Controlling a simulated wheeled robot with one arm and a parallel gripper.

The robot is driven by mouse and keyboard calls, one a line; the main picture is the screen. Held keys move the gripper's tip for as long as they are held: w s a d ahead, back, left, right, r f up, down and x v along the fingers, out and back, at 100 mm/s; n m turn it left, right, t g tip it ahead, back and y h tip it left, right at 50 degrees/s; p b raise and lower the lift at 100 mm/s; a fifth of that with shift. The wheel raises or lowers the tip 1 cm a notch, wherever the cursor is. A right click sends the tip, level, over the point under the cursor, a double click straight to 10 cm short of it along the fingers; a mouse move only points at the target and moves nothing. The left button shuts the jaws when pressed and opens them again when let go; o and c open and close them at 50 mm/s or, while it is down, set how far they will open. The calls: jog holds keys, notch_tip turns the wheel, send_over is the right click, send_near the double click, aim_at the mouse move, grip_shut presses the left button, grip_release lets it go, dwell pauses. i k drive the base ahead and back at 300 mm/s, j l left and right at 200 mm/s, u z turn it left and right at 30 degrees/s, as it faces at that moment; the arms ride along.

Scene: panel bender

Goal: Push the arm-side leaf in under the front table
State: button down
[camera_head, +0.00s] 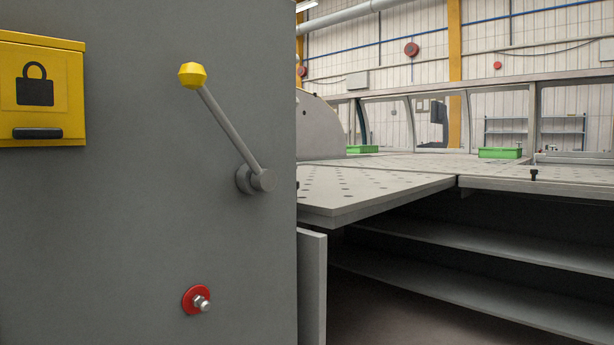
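A light grey perforated panel (370,190) sticks out at the middle of the view, just right of the grey cabinet; it looks like the leaf, but I cannot tell for sure. Its left end is hidden behind the cabinet. The front table (560,184) lies to its right, with a seam between them and a dark open space below. I cannot tell whether the panel is lower than the table top. My gripper is not in view.
A grey cabinet (120,230) fills the left, with a yellow-knobbed lever (225,122), a red-ringed bolt (197,300) and a yellow padlock box (40,90). A narrow upright plate (312,290) stands beside it. Shelves (480,285) run under the table. Green bins (500,153) sit behind.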

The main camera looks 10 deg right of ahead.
aim_at(330, 198)
jog(key=i+j+z, duration=0.1)
jog(key=i+z, duration=0.25)
jog(key=i, duration=0.4)
jog(key=l+u, duration=0.1)
jog(key=u, duration=0.3)
jog(key=i+l+u, duration=0.1)
jog(key=u, duration=0.25)
jog(key=i+l+u, duration=0.1)
jog(key=l+u, duration=0.3)
jog(key=l, duration=0.75)
jog(key=l+u, duration=0.35)
jog(key=l, duration=0.75)
jog(key=k+l, duration=0.1)
jog(key=l, duration=0.2)
jog(key=k+l+z, duration=0.1)
jog(key=l, duration=0.25)
jog(key=k+l, duration=0.1)
jog(key=l, duration=0.2)
